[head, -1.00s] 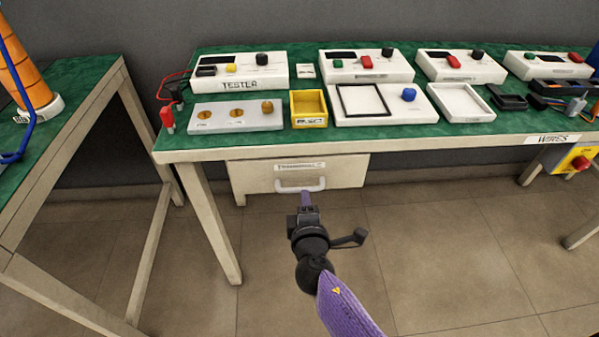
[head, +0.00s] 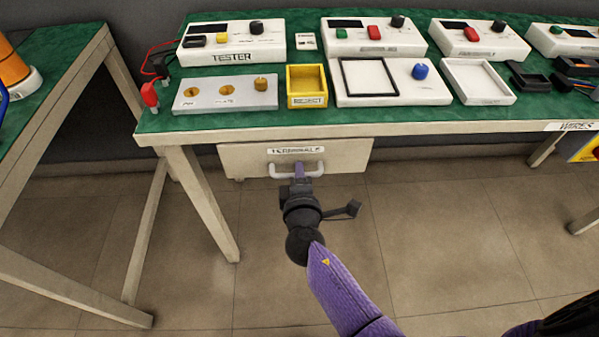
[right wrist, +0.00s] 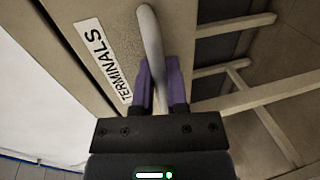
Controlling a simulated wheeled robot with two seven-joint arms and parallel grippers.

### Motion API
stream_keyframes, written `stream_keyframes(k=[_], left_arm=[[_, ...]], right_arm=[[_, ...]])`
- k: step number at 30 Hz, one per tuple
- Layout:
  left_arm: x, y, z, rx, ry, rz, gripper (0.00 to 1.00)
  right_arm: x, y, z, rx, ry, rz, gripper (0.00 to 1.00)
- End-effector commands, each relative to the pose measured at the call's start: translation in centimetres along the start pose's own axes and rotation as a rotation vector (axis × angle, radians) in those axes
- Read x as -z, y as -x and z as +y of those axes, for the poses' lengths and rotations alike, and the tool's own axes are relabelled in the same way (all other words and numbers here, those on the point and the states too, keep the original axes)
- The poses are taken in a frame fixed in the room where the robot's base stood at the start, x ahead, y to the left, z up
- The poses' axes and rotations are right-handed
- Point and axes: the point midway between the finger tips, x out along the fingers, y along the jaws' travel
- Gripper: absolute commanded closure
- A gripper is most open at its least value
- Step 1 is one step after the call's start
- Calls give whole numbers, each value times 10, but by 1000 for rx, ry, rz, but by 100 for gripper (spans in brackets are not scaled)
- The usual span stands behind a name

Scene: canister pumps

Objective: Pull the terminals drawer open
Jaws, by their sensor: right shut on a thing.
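The terminals drawer (head: 235,160) is a cream box front under the green-topped bench, with a "TERMINALS" label and a pale bar handle (head: 276,171). No open drawer interior shows; its front sits just below the bench edge. My right gripper (head: 300,170) reaches up to the middle of the handle, its purple fingers on either side of the bar. In the right wrist view the fingers (right wrist: 158,78) are closed around the handle (right wrist: 150,32), beside the label (right wrist: 103,60). My left gripper is not in view.
The bench top (head: 420,122) holds a tester (head: 232,42), a yellow bin (head: 306,86), a white tray (head: 478,80) and several devices. A bench leg (head: 202,200) stands left of my right gripper. Another table (head: 60,85) is at the left. The floor below the drawer is clear.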

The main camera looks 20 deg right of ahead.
Motion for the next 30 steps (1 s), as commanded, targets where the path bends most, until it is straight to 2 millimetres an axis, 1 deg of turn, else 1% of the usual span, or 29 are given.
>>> stream_keyframes(k=[7, 16, 30], left_arm=[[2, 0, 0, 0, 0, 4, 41], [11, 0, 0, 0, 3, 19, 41], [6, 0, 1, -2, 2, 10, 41]], right_arm=[[0, 0, 0, 1, 0, 0, 100], [0, 0, 0, 1, 1, 0, 100], [0, 0, -1, 1, 1, 0, 100]])
